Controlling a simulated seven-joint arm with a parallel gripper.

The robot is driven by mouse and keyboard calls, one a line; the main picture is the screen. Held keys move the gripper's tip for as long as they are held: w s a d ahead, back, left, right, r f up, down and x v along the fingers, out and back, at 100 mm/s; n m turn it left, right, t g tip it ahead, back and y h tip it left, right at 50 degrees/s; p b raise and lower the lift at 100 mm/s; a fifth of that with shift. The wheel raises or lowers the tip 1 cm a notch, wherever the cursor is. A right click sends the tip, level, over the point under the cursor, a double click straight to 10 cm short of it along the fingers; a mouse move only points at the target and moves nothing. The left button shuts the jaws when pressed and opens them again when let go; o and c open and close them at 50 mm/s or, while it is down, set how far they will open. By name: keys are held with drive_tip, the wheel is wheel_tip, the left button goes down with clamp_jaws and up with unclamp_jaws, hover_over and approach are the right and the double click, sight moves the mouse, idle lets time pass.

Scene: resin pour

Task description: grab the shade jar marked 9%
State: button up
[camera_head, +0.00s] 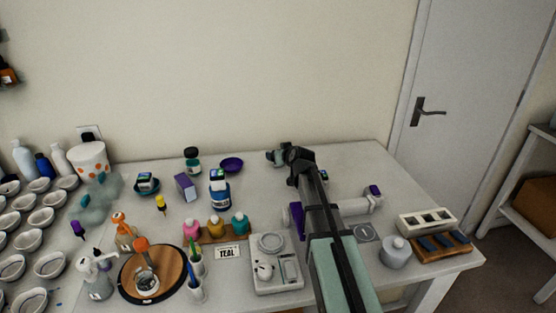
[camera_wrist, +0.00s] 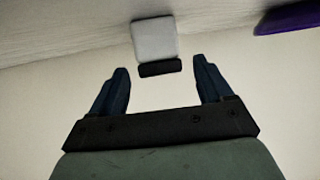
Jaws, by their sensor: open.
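No 9% mark is legible on any jar. In the head view, a dark-capped jar (camera_head: 192,160) with a pale and teal body stands at the back of the table. A white jar with a black cap (camera_wrist: 155,42) shows upside down in the wrist view, ahead of the fingers and apart from them; it looks like the same jar. My gripper (camera_head: 275,157) is at the back of the table, right of that jar. In the wrist view my gripper (camera_wrist: 163,88) is open and empty. A blue-and-white jar (camera_head: 220,189) stands nearer the front.
A purple bowl (camera_head: 231,164) lies between the dark-capped jar and my gripper. A purple box (camera_head: 185,187), a teal bowl (camera_head: 147,187) and pink, yellow and teal bottles (camera_head: 216,227) stand nearby. A "TEAL" card (camera_head: 228,253) and a scale (camera_head: 276,274) are in front.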

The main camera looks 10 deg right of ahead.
drive_tip(key=shift+c, duration=0.2)
drive_tip(key=c, duration=1.2)
drive_tip(key=shift+r, duration=0.1)
